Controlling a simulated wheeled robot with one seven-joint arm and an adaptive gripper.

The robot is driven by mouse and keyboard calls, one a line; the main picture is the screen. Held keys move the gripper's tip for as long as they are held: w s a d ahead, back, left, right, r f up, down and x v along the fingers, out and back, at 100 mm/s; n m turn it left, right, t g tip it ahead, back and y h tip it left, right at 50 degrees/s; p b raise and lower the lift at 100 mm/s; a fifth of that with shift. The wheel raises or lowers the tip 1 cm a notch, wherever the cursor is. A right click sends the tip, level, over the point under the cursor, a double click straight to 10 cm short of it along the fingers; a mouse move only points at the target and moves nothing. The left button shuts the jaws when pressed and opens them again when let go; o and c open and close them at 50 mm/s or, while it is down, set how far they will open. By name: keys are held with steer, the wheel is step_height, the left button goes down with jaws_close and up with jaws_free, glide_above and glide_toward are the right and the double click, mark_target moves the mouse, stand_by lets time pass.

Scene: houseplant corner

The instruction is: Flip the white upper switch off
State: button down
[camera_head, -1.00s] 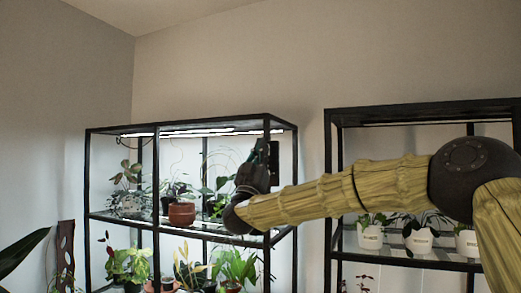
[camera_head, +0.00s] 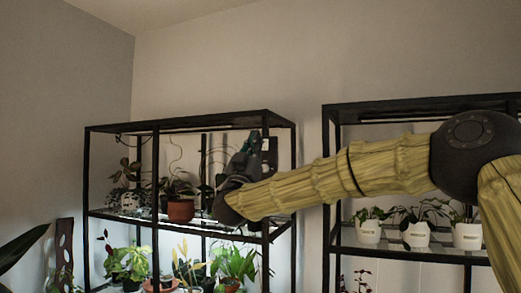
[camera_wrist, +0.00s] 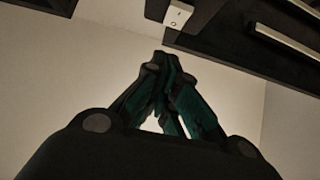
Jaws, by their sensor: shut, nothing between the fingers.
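A white switch (camera_wrist: 178,14) shows at the top of the wrist view, on the edge of a dark panel. My gripper (camera_wrist: 162,62) is shut and empty, its fingertips a little below the switch in that picture and apart from it there. In the head view my gripper (camera_head: 254,140) is at the right end of the left rack's upper shelf, in front of a dark panel (camera_head: 270,150). The switch itself cannot be made out in the head view. The upper light strip (camera_wrist: 282,42) looks unlit.
The left black rack (camera_head: 180,124) holds a terracotta pot (camera_head: 181,211) and other plants on its upper shelf. Its lower shelf is still lit. A second rack (camera_head: 420,106) at right holds white pots (camera_head: 416,235), below my arm. The wall above is clear.

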steer(key=s+r+b+v, duration=0.1)
steer(key=b+v, duration=0.2)
steer(key=v, duration=0.7)
steer(key=shift+s+a+r, duration=0.2)
steer(key=shift+s+a, duration=0.05)
steer(key=shift+a, duration=0.05)
steer(key=shift+s, duration=0.1)
